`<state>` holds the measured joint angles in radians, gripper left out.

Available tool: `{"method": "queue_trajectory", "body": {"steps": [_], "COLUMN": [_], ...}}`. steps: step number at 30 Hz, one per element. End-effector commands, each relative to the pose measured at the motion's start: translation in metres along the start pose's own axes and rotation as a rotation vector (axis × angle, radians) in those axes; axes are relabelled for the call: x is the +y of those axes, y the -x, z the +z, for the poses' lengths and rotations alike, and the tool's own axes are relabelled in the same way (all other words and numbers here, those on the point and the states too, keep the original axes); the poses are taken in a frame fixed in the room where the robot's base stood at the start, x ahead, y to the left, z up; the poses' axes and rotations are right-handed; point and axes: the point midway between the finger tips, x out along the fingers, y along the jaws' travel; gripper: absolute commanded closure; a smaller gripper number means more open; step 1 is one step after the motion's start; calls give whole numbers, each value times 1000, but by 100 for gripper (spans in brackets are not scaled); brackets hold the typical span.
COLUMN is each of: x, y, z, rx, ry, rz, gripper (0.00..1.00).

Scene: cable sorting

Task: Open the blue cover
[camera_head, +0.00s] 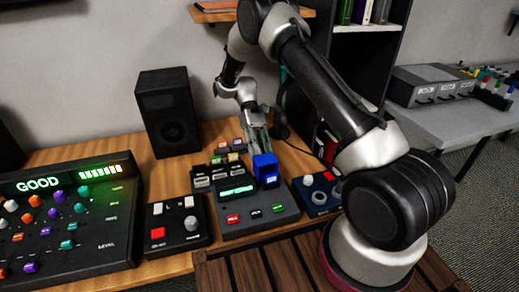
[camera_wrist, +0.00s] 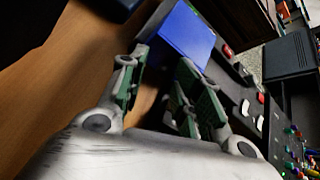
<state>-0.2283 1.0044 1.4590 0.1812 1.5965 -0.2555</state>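The blue cover (camera_head: 265,165) sits at the back right of a dark grey console (camera_head: 232,228) with a green display, in the head view. In the wrist view the blue cover (camera_wrist: 186,34) lies just beyond the fingertips, to the upper right. I cannot tell from these frames how far it is raised. My gripper (camera_head: 257,138) is just behind and above the cover in the head view. In the wrist view my gripper (camera_wrist: 160,65) has its two green-padded fingers apart, with wooden table between them and nothing held. Whether a finger touches the cover is unclear.
A big mixer panel (camera_head: 70,220) fills the left. A black speaker (camera_head: 168,112) stands behind. Small coloured-button units (camera_head: 228,145) sit behind the console.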

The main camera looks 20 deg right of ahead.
Motion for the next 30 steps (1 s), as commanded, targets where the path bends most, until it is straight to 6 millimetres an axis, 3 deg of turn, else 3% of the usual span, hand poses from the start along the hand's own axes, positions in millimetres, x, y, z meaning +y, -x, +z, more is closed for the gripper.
{"method": "queue_trajectory", "body": {"steps": [1, 16, 20, 30], "x": [-2, 0, 0, -2], "y": [-12, -2, 18, 90], "z": [-6, -5, -5, -6], "rx": [-9, -4, -2, -2], "ry": [-8, -6, -6, -6], "rz": [-8, -3, -4, -5], "gripper": [60, 60, 60, 60]}}
